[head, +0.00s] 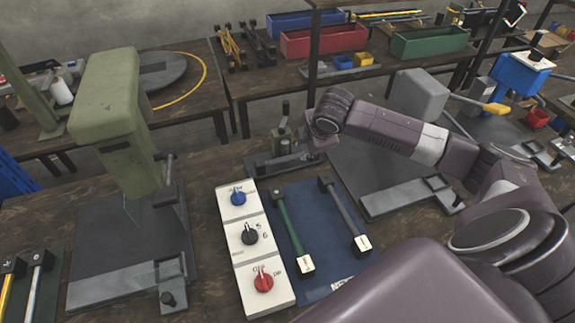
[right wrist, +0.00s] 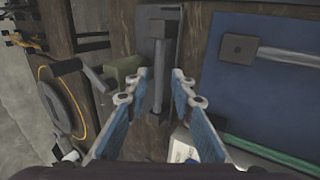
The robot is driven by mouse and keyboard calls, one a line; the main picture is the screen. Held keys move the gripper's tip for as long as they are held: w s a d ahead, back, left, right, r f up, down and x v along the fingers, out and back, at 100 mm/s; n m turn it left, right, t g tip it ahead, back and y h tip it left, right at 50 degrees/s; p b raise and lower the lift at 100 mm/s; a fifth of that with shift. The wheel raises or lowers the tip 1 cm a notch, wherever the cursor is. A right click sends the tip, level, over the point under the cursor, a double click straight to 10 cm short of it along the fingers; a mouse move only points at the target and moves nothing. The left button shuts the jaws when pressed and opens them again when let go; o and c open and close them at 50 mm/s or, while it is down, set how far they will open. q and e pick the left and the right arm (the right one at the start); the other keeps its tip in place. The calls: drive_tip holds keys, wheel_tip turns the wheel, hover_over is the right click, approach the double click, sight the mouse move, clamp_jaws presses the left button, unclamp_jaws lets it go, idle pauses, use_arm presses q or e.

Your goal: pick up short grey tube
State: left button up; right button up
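A short grey tube (right wrist: 160,75) with a dark block at its far end lies on a dark metal plate in the right wrist view. My right gripper (right wrist: 159,88) is open, with its two fingers apart on either side of the tube's line; I cannot tell how high above it they are. In the head view my right arm reaches to the small green clamp (head: 283,133), and its fingers are hard to make out. A longer grey tube (head: 345,215) and a green tube (head: 289,236) lie on the blue mat (head: 320,230). My left gripper is not in view.
A control panel (head: 240,220) with blue, black and red knobs stands left of the mat. A large green press (head: 115,110) is further left. A grey-headed press (head: 422,95) stands on the right. Red, blue and green bins (head: 430,42) are at the back.

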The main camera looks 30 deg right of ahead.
sight(297, 156)
drive_tip(key=x, duration=0.2)
drive_tip(key=shift+w+f, duration=0.1)
drive_tip(key=shift+f, duration=0.15)
drive_tip(key=x, duration=0.2)
drive_tip(key=p+x, duration=0.1)
drive_tip(key=x, duration=0.1)
drive_tip(key=shift+w+a, duration=0.2)
drive_tip(key=shift+w+d+f, duration=0.1)
drive_tip(key=shift+w+f, duration=0.15)
drive_tip(key=shift+f, duration=0.25)
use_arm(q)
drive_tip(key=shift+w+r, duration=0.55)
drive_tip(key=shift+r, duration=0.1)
use_arm(e)
drive_tip(key=shift+c, duration=0.4)
clamp_jaws()
